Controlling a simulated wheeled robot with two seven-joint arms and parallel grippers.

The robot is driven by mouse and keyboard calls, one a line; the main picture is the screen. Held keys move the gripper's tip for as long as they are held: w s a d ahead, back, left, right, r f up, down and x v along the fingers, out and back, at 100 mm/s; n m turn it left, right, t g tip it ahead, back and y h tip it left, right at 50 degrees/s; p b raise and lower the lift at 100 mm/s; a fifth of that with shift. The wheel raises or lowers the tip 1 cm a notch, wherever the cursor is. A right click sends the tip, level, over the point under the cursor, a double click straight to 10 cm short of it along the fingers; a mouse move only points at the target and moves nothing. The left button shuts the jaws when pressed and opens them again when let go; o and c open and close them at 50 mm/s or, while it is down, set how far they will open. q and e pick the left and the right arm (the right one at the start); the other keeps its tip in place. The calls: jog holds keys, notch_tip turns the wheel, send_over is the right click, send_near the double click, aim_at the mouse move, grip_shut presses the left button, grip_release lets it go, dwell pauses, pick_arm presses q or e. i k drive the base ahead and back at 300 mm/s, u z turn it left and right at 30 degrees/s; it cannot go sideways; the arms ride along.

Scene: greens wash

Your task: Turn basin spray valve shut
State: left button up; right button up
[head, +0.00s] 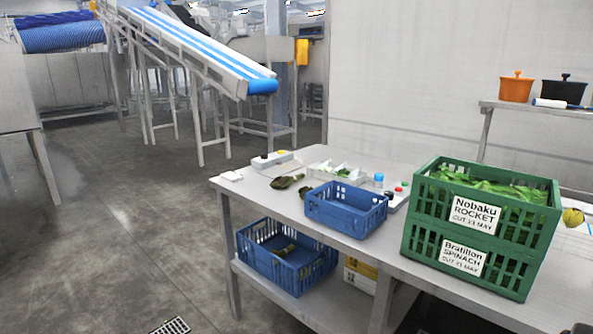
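I cannot make out a basin or a spray valve in the head view. A small yellow-green object (573,217) shows at the right edge, beside the green crates; I cannot tell what it is. Neither of my grippers is in view.
A steel table (245,191) holds stacked green crates (410,238) labelled rocket and spinach, a blue crate (345,218) and dark leaves (287,182). Another blue crate (310,275) sits on the lower shelf. A conveyor (200,50) stands behind. The floor (120,240) at left is clear.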

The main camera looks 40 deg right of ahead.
aim_at(378, 176)
jog(key=u, duration=0.2)
jog(key=i, duration=2.15)
jog(key=z, duration=2.15)
